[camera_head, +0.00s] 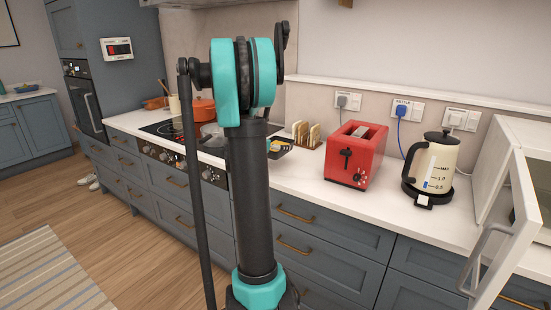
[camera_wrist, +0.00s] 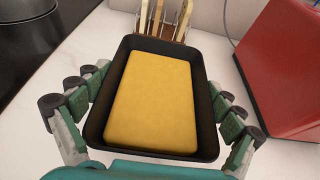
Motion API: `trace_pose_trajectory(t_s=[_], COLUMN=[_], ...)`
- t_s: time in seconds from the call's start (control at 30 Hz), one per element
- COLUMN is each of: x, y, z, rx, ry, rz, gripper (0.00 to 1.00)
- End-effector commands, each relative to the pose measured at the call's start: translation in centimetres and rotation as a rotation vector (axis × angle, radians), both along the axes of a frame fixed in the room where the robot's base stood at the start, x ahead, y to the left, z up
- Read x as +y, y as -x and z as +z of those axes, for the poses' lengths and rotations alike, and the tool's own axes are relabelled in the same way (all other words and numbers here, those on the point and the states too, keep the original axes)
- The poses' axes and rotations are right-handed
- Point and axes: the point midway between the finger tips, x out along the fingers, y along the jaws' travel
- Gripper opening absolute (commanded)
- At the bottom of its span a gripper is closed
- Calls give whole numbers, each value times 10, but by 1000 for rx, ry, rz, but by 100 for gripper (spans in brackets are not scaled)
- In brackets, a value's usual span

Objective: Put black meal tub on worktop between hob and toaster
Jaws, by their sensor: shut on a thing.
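The black meal tub (camera_wrist: 208,125) is a rectangular tray filled with a smooth yellow block. My gripper (camera_wrist: 155,92) is shut on it, with green and grey fingers along both long sides. In the head view the tub (camera_head: 281,150) shows partly behind my arm, over the worktop (camera_head: 300,175) between hob and toaster. I cannot tell whether its base touches the worktop. The red toaster (camera_head: 356,155) is to its right and also shows in the wrist view (camera_wrist: 287,70). The black hob (camera_head: 160,129) is to the left, partly hidden by my arm.
A rack with toast slices (camera_head: 307,134) stands just behind the tub, left of the toaster. A cream kettle (camera_head: 436,163) is further right, beside a white microwave (camera_head: 510,165) with its door open. An orange pot (camera_head: 203,109) is by the hob. Bare worktop lies in front of the toaster.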

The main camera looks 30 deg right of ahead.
Motion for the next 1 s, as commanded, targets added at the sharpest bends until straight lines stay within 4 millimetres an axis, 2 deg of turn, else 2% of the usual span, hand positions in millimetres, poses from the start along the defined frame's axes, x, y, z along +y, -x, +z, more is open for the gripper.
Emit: trace_pose_trajectory(t_s=[0.03,0.23,0.5,0.9,0.93,1.0], x=[0,0,0,0,0,0], y=[0,0,0,0,0,0], z=[-8,-23,-55,-60,-60,-59], rx=[0,0,0,0,0,0], ry=[1,0,0,0,0,0], rz=[0,0,0,0,0,0], gripper=[47,47,47,47,97,100])
